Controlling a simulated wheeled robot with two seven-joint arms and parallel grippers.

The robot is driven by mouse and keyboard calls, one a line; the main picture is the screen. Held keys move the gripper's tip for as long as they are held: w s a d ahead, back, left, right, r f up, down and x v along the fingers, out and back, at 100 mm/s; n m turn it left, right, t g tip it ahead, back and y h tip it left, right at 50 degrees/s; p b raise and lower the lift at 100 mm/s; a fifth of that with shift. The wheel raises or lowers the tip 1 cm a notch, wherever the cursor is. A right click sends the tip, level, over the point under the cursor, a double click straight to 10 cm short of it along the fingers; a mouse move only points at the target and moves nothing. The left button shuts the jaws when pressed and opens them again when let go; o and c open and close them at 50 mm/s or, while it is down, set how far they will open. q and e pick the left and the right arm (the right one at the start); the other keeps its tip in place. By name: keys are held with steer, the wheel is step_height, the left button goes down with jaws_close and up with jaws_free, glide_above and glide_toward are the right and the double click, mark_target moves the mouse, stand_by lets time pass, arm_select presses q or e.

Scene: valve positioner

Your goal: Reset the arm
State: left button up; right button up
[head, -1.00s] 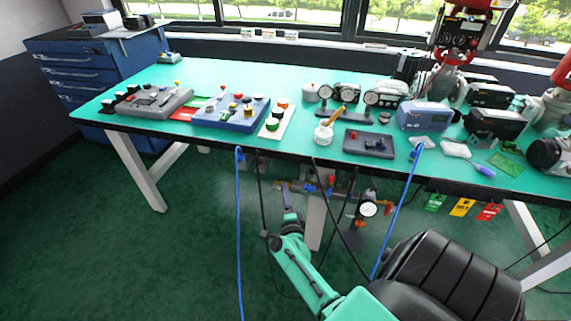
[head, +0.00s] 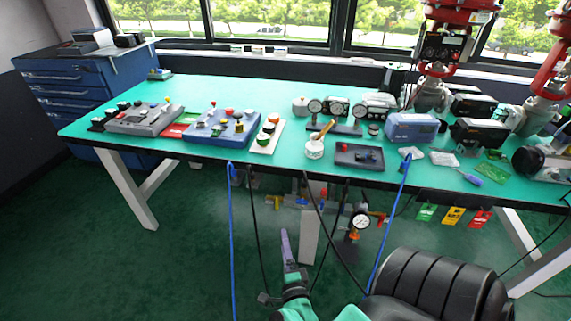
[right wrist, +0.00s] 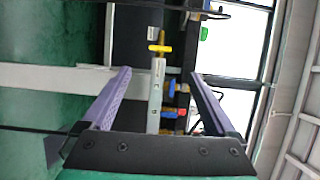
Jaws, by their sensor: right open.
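My right gripper (head: 287,240) is low in front of the workbench in the head view, its purple finger pointing up over the green floor. In the right wrist view the same gripper (right wrist: 158,73) has its two purple fingers spread wide, with nothing held between them. Beyond the fingers is a grey bar (right wrist: 155,95) with a yellow handle (right wrist: 160,48) at its end, apart from the gripper. My green right arm (head: 298,308) reaches in from the bottom edge. My left gripper does not show.
The green-topped bench (head: 270,93) carries control boxes, gauges and valve parts. Under its front edge hang a blue hose (head: 231,240), black cables, coloured tags (head: 452,215) and a round gauge (head: 361,221). A blue drawer cabinet (head: 75,95) stands at left. Open floor lies at lower left.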

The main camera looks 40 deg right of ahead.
steer(key=shift+s+a, duration=0.3)
steer(key=shift+s, duration=0.15)
steer(key=s+a+f+n+g+y+p, duration=0.25)
steer(key=a+f+n+y, duration=0.25)
steer(key=f+n, duration=0.4)
steer(key=s+a+f+n+g+y+p, duration=0.1)
steer(key=s+a+f+n+g+y, duration=0.3)
steer(key=f+n, duration=0.5)
steer(key=s+d+f+n+g+p, duration=0.1)
steer(key=s+d+f+n+g, duration=0.1)
steer(key=s, duration=0.7)
steer(key=s+d+f+n+g+p, duration=0.1)
steer(key=s+d+f+n+g, duration=0.2)
steer(key=s, duration=0.7)
step_height(320, 180, down, 4)
steer(key=n+g, duration=0.2)
steer(key=n, duration=0.2)
steer(key=shift+f+y, duration=0.2)
steer(key=shift+y, duration=0.2)
steer(key=shift+s+g, duration=0.1)
steer(key=shift+g, duration=0.15)
